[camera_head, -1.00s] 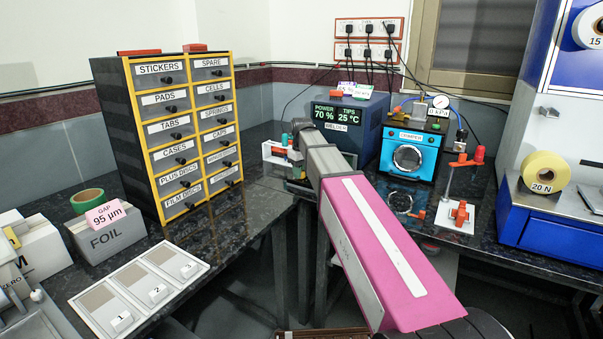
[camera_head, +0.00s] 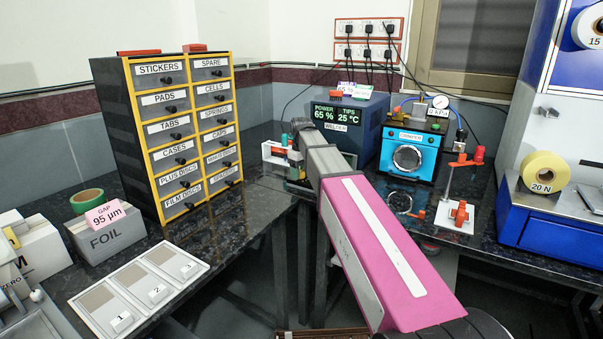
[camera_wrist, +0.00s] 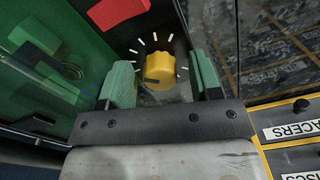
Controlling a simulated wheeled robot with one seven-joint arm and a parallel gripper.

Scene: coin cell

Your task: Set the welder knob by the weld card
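The welder (camera_head: 372,118) stands at the back of the bench, and its display (camera_head: 337,116) reads power 65 % and tips 25 °C. A small card (camera_head: 346,90) on top of the welder seems to read 65 %; its other print is too small to read. In the wrist view the yellow welder knob (camera_wrist: 159,72) sits in a ring of white tick marks, its dark pointer line toward the lower left. My gripper (camera_wrist: 160,64) is open, with one green finger on each side of the knob and a visible gap at both sides. My arm hides the knob in the head view.
A labelled drawer cabinet (camera_head: 183,130) stands left of the welder, and the blue crimper (camera_head: 409,153) stands right of it. A red part (camera_wrist: 118,12) lies just above the knob in the wrist view. A white-and-red fixture (camera_head: 275,153) is close to my gripper.

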